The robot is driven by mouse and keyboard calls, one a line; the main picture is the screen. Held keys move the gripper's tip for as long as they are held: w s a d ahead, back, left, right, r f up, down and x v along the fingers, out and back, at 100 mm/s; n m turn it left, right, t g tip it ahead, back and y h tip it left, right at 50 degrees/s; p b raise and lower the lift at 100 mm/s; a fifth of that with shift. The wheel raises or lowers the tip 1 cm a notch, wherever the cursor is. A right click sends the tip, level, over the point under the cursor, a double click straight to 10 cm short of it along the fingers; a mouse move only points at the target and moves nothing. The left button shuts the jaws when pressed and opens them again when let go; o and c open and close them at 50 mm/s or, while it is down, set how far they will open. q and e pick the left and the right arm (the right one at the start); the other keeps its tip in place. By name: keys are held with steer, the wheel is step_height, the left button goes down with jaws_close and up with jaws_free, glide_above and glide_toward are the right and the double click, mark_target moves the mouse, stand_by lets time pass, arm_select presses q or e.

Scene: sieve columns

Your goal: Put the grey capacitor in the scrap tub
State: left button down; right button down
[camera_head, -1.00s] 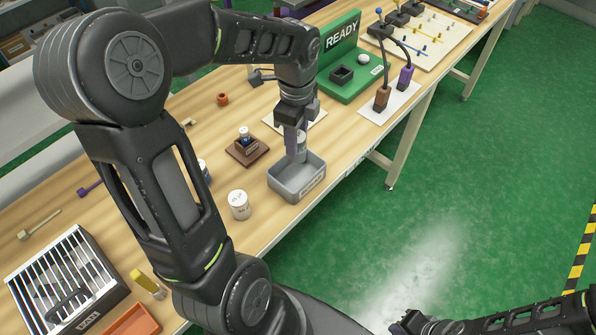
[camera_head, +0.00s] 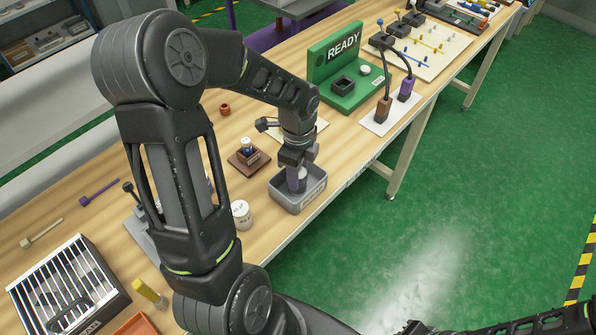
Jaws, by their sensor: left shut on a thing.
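The scrap tub (camera_head: 303,202) is a small grey open box near the front edge of the bench, with a label on its front. My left gripper (camera_head: 297,172) points down over the tub and is shut on the grey capacitor (camera_head: 299,184). The capacitor is upright, and its lower part is down inside the tub. I cannot tell whether it touches the floor of the tub. My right gripper (camera_head: 414,328) shows only in part at the bottom edge, away from the bench, and its jaws are not clear.
A white jar (camera_head: 241,214) stands left of the tub. A brown stand (camera_head: 249,160) holding a small part is behind it. A green READY fixture (camera_head: 345,80) and a white board with two probes (camera_head: 391,112) lie further right. A slatted box (camera_head: 68,288) is at lower left.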

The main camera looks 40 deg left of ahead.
arm_select(q)
steer(key=shift+f, duration=0.15)
steer(key=c, duration=0.9)
jaws_free()
steer(key=shift+o, duration=0.2)
step_height(320, 180, up, 12)
steer(key=shift+r, duration=0.2)
